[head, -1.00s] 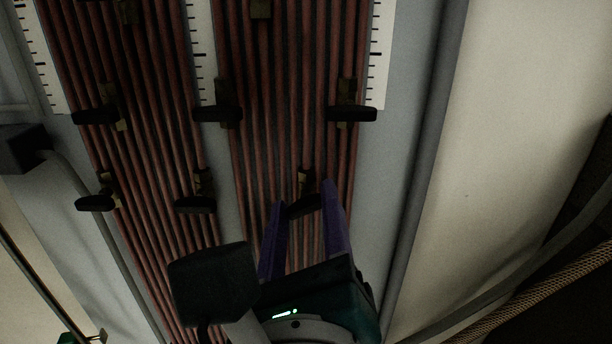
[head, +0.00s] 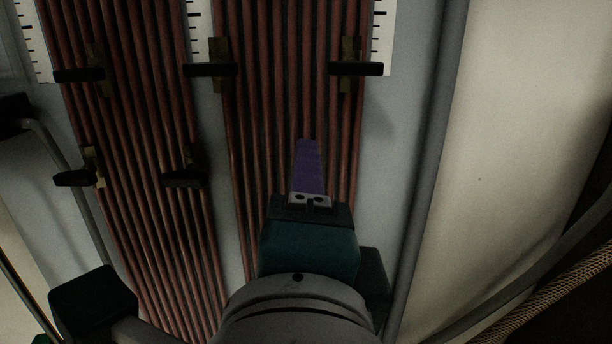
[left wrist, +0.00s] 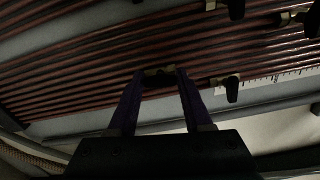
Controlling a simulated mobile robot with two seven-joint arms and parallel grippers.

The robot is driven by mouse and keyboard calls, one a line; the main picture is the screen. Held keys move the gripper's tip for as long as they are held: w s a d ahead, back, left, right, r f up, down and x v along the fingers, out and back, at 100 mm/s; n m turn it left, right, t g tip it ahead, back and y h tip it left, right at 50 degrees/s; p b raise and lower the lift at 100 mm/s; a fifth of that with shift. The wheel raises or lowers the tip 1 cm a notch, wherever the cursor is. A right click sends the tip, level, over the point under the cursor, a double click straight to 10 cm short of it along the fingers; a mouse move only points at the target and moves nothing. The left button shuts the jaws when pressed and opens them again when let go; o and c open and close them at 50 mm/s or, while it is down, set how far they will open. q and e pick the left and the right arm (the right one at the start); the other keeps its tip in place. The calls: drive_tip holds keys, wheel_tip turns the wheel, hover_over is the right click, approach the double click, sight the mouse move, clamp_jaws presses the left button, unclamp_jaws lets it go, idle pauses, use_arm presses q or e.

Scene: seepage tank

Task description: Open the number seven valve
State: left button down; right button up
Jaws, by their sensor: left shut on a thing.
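My left gripper (head: 308,150) is over the copper-red tubes of the panel, at the lower right of the valve rows. In the head view it is seen edge-on, and it hides the valve at its fingertips. In the left wrist view, the purple fingers of the left gripper (left wrist: 160,80) are shut on a black valve handle (left wrist: 160,78) with a bit of brass behind it. The handle lies across the gap between the fingertips. I cannot read any valve number, and how far the handle is turned is unclear. My right gripper is not in view.
Other black-handled brass valves stand close by: one above right (head: 356,69), one above (head: 210,70), one to the left (head: 184,179) and more farther left. White scales (head: 380,40) run beside the tubes. A grey post (head: 436,150) stands at the right.

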use_arm(q)
drive_tip(key=shift+f+n+b, duration=0.1)
drive_tip(key=shift+n+b, duration=0.55)
drive_tip(key=shift+n, duration=0.65)
idle(0.9)
drive_tip(key=shift+c, duration=1.6)
unclamp_jaws()
